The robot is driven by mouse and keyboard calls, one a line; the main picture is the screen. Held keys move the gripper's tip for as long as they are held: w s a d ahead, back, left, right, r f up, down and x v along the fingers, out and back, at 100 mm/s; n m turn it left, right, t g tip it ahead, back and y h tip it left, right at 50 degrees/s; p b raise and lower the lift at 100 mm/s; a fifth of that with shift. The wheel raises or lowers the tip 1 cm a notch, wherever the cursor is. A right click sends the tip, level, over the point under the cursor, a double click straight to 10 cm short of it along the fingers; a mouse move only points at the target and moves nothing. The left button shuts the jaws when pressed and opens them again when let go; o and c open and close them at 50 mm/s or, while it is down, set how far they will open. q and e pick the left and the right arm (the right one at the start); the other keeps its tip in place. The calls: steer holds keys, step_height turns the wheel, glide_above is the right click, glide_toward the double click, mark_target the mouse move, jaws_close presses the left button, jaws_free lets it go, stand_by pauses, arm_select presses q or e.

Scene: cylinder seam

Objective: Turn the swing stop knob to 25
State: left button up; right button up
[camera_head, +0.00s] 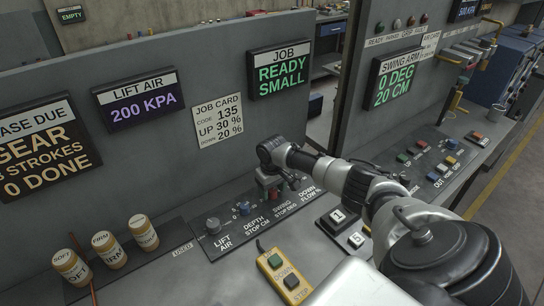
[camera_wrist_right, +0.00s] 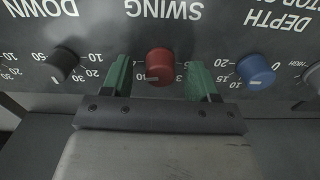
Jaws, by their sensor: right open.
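The red swing stop knob (camera_wrist_right: 160,66) sits on the dark panel under the upside-down SWING label in the right wrist view. A pale mark shows on its lower part; its scale is mostly hidden by the fingers, so I cannot tell its setting. My right gripper (camera_wrist_right: 160,75) is open, with a green finger on each side of the knob; contact is unclear. In the head view my right gripper (camera_head: 272,182) is over the panel at the SWING STOP DEG label (camera_head: 285,206). The swing arm display (camera_head: 396,80) reads 0 DEG, 20 CM. My left gripper is not in view.
The blue depth knob (camera_wrist_right: 255,70) and black down flow knob (camera_wrist_right: 63,62) flank the red one. The lift air knob (camera_head: 213,226) is left. The job card (camera_head: 218,120) hangs behind.

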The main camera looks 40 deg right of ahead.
steer(key=shift+s+f, duration=0.1)
steer(key=shift+f, duration=0.2)
steer(key=c, duration=0.9)
